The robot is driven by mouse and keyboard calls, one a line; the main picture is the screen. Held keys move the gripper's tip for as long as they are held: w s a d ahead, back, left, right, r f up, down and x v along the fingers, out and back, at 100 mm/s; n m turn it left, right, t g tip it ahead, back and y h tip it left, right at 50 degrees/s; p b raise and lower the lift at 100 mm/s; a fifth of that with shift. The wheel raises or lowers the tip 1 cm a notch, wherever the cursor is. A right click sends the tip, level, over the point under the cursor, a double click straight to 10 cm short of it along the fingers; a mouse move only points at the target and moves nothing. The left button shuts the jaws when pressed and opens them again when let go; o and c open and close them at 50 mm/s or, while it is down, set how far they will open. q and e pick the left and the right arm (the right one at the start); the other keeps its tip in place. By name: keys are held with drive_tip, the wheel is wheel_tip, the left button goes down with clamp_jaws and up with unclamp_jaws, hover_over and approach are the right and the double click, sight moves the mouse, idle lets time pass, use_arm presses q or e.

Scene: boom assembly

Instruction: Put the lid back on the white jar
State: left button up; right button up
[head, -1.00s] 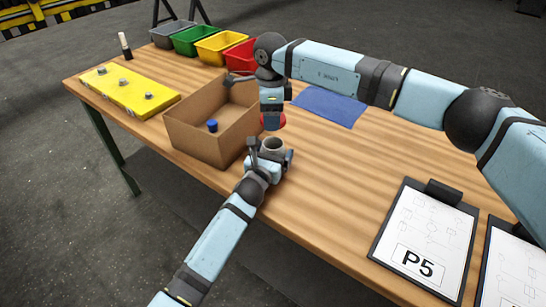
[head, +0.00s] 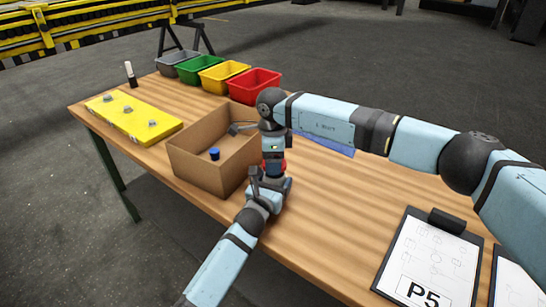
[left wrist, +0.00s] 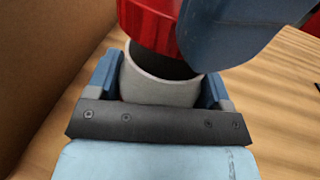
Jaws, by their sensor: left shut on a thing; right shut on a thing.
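The white jar (left wrist: 158,88) stands between the fingers of my left gripper (head: 269,184), which is shut on it. In the left wrist view its mouth is partly open to sight, with a dark inside. The red lid (left wrist: 150,22) is in my right gripper (head: 273,163), right above the jar and over the far part of its rim. I cannot tell whether lid and rim touch. One blue finger of the right gripper hides part of the lid in the left wrist view. In the head view the grippers hide most of the jar and lid.
An open cardboard box (head: 203,176) with a blue-capped item (head: 214,153) inside stands close left of the grippers. A yellow board (head: 133,117), several coloured bins (head: 226,76) and a blue mat (head: 325,146) are farther back. A P5 clipboard (head: 432,255) lies right. The table's middle right is clear.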

sight(279, 180)
drive_tip(key=shift+f, duration=0.9)
drive_tip(key=shift+f, duration=0.5)
drive_tip(key=shift+s+d+f, duration=0.1)
drive_tip(key=shift+f, duration=0.35)
idle(0.6)
drive_tip(key=shift+r, duration=0.4)
drive_tip(key=shift+r, duration=0.5)
idle(0.6)
drive_tip(key=shift+f, duration=0.5)
idle(0.4)
